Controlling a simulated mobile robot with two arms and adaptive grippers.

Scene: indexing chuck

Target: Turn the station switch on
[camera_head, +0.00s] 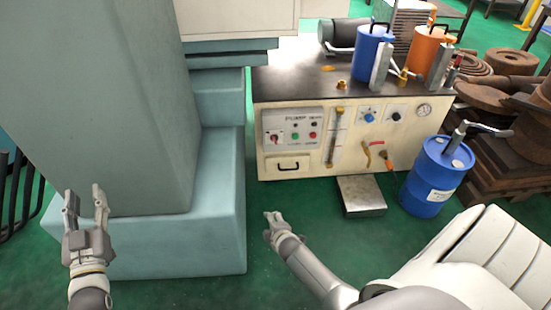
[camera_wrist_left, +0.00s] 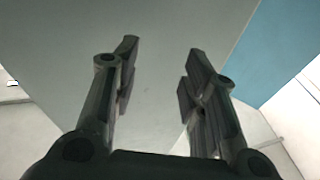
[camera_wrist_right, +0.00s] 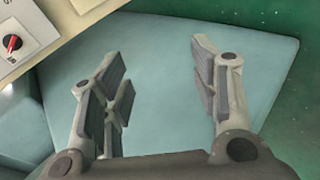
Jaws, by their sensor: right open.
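The pump station (camera_head: 352,120) is a cream cabinet with a dark top in the head view. A red rotary switch (camera_head: 274,138) sits at the left of its control panel, above a black handle. The switch also shows at the upper left edge of the right wrist view (camera_wrist_right: 12,42), with its red mark close to upright. My right gripper (camera_head: 269,226) is open and empty, in front of and below the panel, apart from the switch. My left gripper (camera_head: 85,198) is open and empty, at the far left before the teal machine.
The big teal machine base (camera_head: 180,245) stands left of the pump station. A metal block (camera_head: 361,195) and a blue drum (camera_head: 437,177) stand on the green floor in front of it. Blue (camera_head: 372,47) and orange (camera_head: 425,50) canisters stand on top.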

